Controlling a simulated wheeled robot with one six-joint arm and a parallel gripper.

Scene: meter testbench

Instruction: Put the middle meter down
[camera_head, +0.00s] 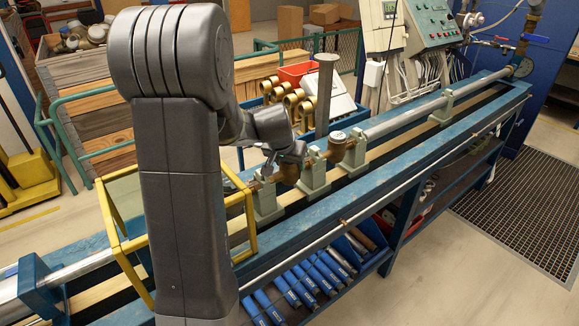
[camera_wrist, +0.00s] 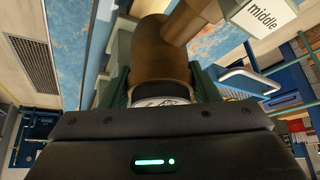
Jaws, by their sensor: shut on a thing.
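The middle meter is a brass-brown body (camera_head: 289,174) just below my gripper (camera_head: 284,156) in the head view, low over the blue bench between two pale green supports. In the wrist view the brown meter (camera_wrist: 163,52) fills the centre, and part of its pale dial shows at its near end. My gripper (camera_wrist: 160,88) is shut on it, with dark green fingers at both sides. A white label reading "middle" (camera_wrist: 263,14) shows at the upper right. My arm and the supports hide part of the meter, so I cannot tell whether it touches the bench.
Another brass meter with a white dial (camera_head: 337,144) sits to the right. Pale green supports (camera_head: 315,172) line the blue bench (camera_head: 405,170). A grey post (camera_head: 326,85) rises behind, beside a blue crate with brass parts (camera_head: 292,105). A yellow frame (camera_head: 122,245) stands at left.

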